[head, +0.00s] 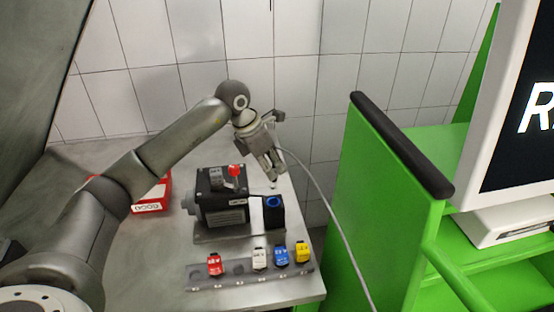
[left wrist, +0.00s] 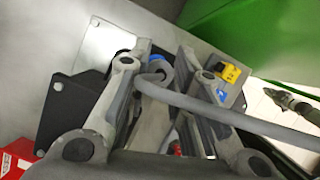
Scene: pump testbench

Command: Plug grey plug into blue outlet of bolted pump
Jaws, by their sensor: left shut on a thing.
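The pump (head: 222,196) is a dark block with a red-knobbed lever on a metal plate on the bench. Its blue outlet (head: 274,202) is a blue ring on top of a black block at the pump's right. My left gripper (head: 274,172) points down just above the outlet and is shut on the grey plug (head: 273,183), whose grey cable runs off to the right. In the left wrist view the blue outlet (left wrist: 160,66) shows beyond the fingertips, and the cable (left wrist: 230,116) crosses the fingers. The plug is mostly hidden there. I see the plug apart from the outlet.
A rail (head: 235,281) with red, white, blue and yellow plugs lies along the bench front. A red box (head: 152,197) stands behind my left arm. A green cart (head: 385,190) with a screen stands right of the bench; a tiled wall is behind.

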